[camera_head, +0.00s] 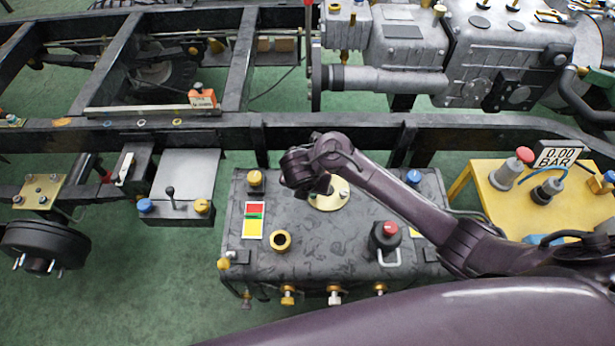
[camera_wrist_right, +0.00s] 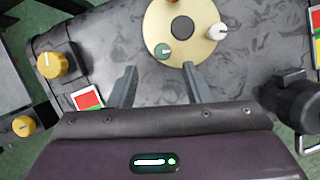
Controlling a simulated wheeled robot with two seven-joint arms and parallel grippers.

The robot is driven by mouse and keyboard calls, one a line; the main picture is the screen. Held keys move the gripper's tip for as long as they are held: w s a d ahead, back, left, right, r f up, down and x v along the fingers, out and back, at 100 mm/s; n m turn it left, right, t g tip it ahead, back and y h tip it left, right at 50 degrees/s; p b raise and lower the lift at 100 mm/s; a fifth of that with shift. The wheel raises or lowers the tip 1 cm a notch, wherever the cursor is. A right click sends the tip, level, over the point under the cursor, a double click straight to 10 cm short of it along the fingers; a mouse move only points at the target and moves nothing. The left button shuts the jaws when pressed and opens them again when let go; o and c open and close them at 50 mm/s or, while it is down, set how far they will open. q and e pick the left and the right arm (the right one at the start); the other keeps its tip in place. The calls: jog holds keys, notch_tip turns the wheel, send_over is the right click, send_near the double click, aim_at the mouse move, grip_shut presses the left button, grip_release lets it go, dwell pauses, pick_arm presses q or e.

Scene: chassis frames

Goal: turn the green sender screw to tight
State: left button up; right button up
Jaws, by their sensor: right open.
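The round cream sender plate (camera_wrist_right: 205,50) with a dark centre sits on the black tank, and in the head view (camera_head: 340,196) my gripper partly covers it. The green sender screw (camera_wrist_right: 162,50) is on the plate's near-left edge and has a pale mark on its top. A white screw (camera_wrist_right: 217,31) and an orange screw (camera_wrist_right: 172,3), cut by the frame edge, are on the same plate. My right gripper (camera_wrist_right: 158,67) is open and empty. Its two fingers point at the plate, with the green screw just beyond the gap between their tips. My left gripper is not in view.
The tank (camera_head: 320,250) carries a yellow knob (camera_head: 256,178), a brass ring (camera_head: 281,241), a red-topped black fitting (camera_head: 386,236) and a blue cap (camera_head: 413,177). A yellow bench (camera_head: 490,198) with a gauge stands at right. Dark chassis rails run behind.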

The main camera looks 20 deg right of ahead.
aim_at(313, 195)
jog(key=x, duration=0.1)
jog(key=b+x, duration=0.1)
jog(key=x, duration=0.1)
jog(key=b+x, duration=0.1)
jog(key=shift+s+d+f, duration=0.15)
jog(key=shift+s+f, duration=0.1)
jog(key=shift+f, duration=0.25)
jog(key=shift+b+x, duration=0.4)
jog(key=shift+x, duration=0.65)
jog(key=shift+w, duration=0.1)
jog(key=c, duration=0.4)
grip_shut()
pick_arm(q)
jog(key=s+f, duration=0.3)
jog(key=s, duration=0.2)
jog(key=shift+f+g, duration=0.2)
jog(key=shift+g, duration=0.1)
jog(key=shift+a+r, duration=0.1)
